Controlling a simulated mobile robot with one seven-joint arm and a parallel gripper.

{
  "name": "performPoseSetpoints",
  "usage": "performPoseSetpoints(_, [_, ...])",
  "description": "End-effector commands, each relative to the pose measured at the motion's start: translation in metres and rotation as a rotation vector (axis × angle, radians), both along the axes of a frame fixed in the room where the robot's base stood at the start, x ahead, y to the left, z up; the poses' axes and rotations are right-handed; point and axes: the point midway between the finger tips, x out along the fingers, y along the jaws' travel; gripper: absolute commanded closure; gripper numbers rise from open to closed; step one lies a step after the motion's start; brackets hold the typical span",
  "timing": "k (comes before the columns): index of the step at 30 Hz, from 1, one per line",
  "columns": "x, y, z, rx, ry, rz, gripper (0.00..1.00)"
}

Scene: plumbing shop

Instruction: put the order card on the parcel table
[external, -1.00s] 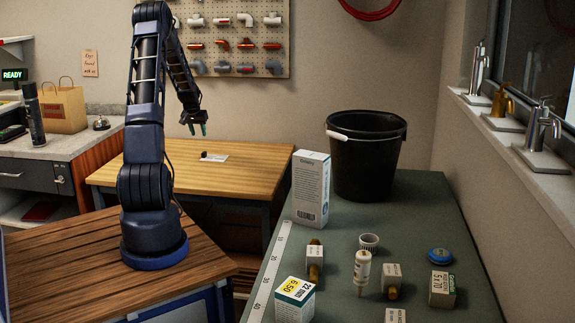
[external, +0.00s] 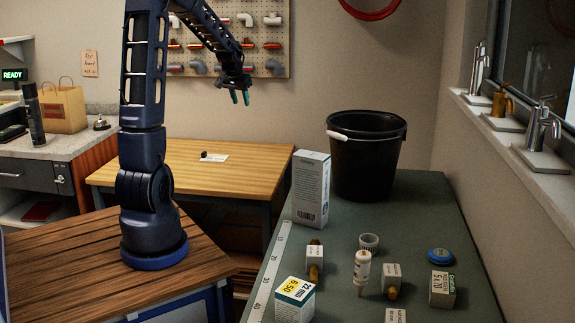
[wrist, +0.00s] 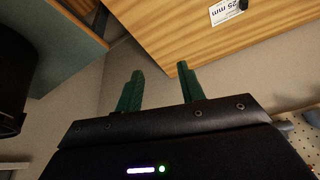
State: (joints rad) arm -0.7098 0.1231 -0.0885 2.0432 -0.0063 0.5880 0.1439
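A small white card (external: 217,159) with a dark object on it lies flat on the light wooden table (external: 255,170) at the back. My gripper (external: 239,97) is raised above and to the right of this card, in front of the wall below the pegboard. In the wrist view my gripper (wrist: 160,72) has its green fingers apart, with nothing between them.
A black bucket (external: 366,165) and a tall white box (external: 311,190) stand on the green-grey bench (external: 420,205), with several small boxes and fittings nearer. A paper bag (external: 63,108) and a bell (external: 101,123) are on the left counter.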

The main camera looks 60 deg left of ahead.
Motion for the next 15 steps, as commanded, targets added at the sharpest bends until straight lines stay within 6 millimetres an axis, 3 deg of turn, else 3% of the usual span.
performPoseSetpoints(1, [-0.002,-0.024,0.013,0.005,-0.004,-0.025,0.61])
performPoseSetpoints(3, [-0.009,-0.054,0.026,0.007,-0.003,-0.054,0.61])
performPoseSetpoints(8, [-0.03,-0.118,0.052,0.008,-0.003,-0.115,0.61])
performPoseSetpoints(15, [-0.076,-0.205,0.079,0.006,-0.007,-0.208,0.61])
